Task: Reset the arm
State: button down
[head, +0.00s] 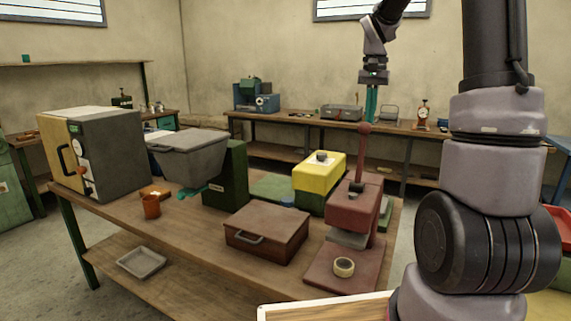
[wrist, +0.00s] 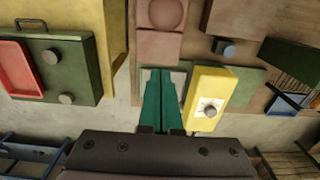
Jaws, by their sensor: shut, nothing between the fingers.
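My gripper (head: 371,106) is in the upper right of the head view, with slim green fingers pointing down. It is shut and empty. It hangs in the air above the red press (head: 362,205), apart from it. In the wrist view the green fingers (wrist: 161,105) lie together, side by side. Below them there the yellow block machine (wrist: 207,97) with its round knob shows just to the right, and the pinkish press (wrist: 160,45) shows ahead.
A second bench (head: 300,121) runs along the back wall. The air around my gripper looks clear.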

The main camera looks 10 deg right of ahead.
jog(key=s+a+r+n+t, duration=0.1)
jog(key=s+a+r+t, duration=0.1)
jog(key=s, duration=0.6)
jog(key=s+a+r+t+y, duration=0.1)
jog(key=s+a, duration=0.3)
jog(key=s, duration=0.4)
jog(key=s+a+r+n+t+y, duration=0.1)
jog(key=s+a+r+t, duration=0.2)
jog(key=s, duration=0.5)
jog(key=shift+a+n+t, duration=0.2)
jog(key=shift+n+t, duration=0.1)
jog(key=shift+t, duration=0.2)
